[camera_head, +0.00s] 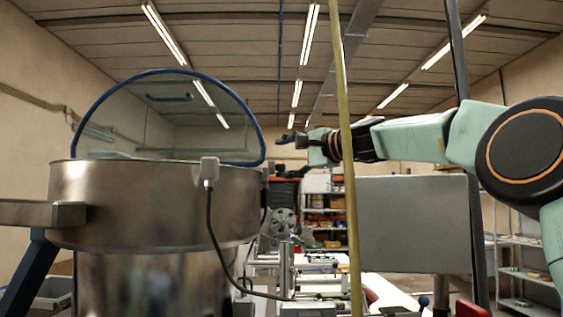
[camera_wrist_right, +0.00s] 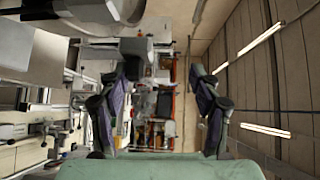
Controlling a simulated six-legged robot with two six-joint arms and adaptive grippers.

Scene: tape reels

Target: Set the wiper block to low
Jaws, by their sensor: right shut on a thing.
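My right gripper (camera_head: 292,140) reaches in from the right at mid-height, its dark fingers pointing left near the rim of a large steel bowl. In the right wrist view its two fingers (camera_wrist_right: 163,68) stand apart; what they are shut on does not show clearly. A small grey block (camera_wrist_right: 134,47) appears by the left fingertip, but I cannot tell whether it touches it. I cannot tell which thing is the wiper block. My left gripper is not in view.
The steel bowl (camera_head: 130,207) with a clear blue-edged lid (camera_head: 170,120) fills the left. A yellowish upright pole (camera_head: 346,200) crosses in front of my right arm. A grey panel (camera_head: 413,224) stands below the arm. Shelves (camera_head: 325,212) stand behind.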

